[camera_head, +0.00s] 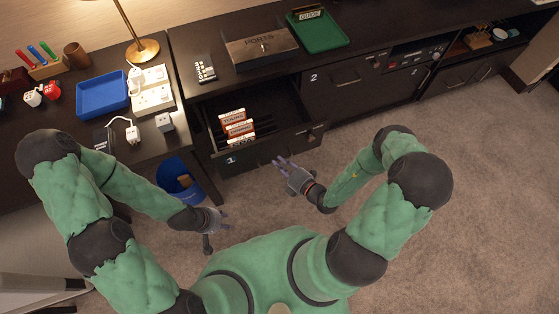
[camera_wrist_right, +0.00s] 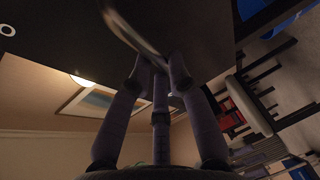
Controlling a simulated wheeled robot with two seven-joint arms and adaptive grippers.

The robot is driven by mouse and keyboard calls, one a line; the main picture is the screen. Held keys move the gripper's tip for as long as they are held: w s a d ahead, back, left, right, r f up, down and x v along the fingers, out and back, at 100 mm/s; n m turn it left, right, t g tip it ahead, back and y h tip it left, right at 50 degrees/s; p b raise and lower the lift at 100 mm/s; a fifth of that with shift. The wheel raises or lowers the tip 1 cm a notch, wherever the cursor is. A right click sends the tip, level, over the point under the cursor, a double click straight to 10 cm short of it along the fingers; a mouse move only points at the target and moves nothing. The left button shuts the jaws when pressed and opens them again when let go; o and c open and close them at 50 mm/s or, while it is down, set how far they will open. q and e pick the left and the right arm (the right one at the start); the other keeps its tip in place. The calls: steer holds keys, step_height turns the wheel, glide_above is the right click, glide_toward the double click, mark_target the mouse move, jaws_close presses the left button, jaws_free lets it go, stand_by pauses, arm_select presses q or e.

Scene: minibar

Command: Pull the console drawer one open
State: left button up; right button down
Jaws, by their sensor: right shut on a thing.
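Drawer one (camera_head: 232,164), marked "1", stands pulled out from the dark console, and its inside shows. Several small red and white boxes (camera_head: 237,127) lie in it. My right gripper (camera_head: 283,165) is at the drawer's front. In the right wrist view, its fingers (camera_wrist_right: 160,65) meet at a thin curved handle (camera_wrist_right: 135,32) on the dark front, and it is shut on this handle. The handle is hidden by the fingers in the head view. My left gripper (camera_head: 222,220) is open and empty, low over the carpet near the blue bin, apart from the drawer.
A blue bin (camera_head: 196,184) stands left of the drawer. The console top holds a remote (camera_head: 204,69), a brown box (camera_head: 261,48) and a green tray (camera_head: 320,32). Drawer two (camera_head: 335,84) is shut. The carpet (camera_head: 490,200) at the right is clear.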

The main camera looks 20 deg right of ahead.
steer(key=shift+s+a+f, duration=0.2)
steer(key=shift+s+f, duration=0.05)
steer(key=shift+f, duration=0.15)
steer(key=c, duration=1.2)
jaws_free()
steer(key=shift+o, duration=0.3)
steer(key=shift+w, duration=0.15)
steer(key=shift+w+d+r, duration=0.1)
steer(key=shift+d, duration=0.1)
steer(key=v, duration=1.2)
steer(key=shift+a+r, duration=0.1)
